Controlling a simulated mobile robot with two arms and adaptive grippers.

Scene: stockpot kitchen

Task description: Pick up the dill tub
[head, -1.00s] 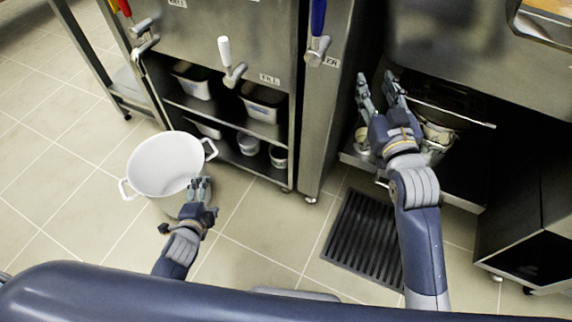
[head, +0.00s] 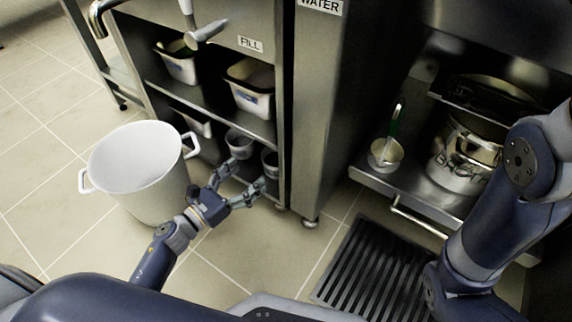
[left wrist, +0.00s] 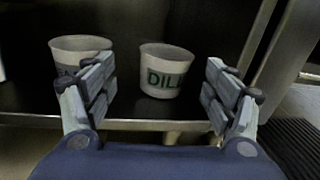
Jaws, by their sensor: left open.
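The dill tub (left wrist: 166,76) is a small white tub with DILL in green letters, standing on the dark lower shelf in the left wrist view. In the head view it is the right-hand small tub (head: 270,162), partly hidden by the shelf unit's edge. My left gripper (head: 243,179) is open and empty in front of the lower shelf. In the left wrist view its fingers (left wrist: 162,92) stand apart on either side of the dill tub, short of it. Of my right arm only links show at the right; its gripper is out of frame.
A second labelled tub (left wrist: 78,56) stands left of the dill tub, partly behind a finger. A white stockpot (head: 135,170) stands on the floor at left. White bins (head: 250,98) fill the shelf above. A steel post (head: 320,130) bounds the right.

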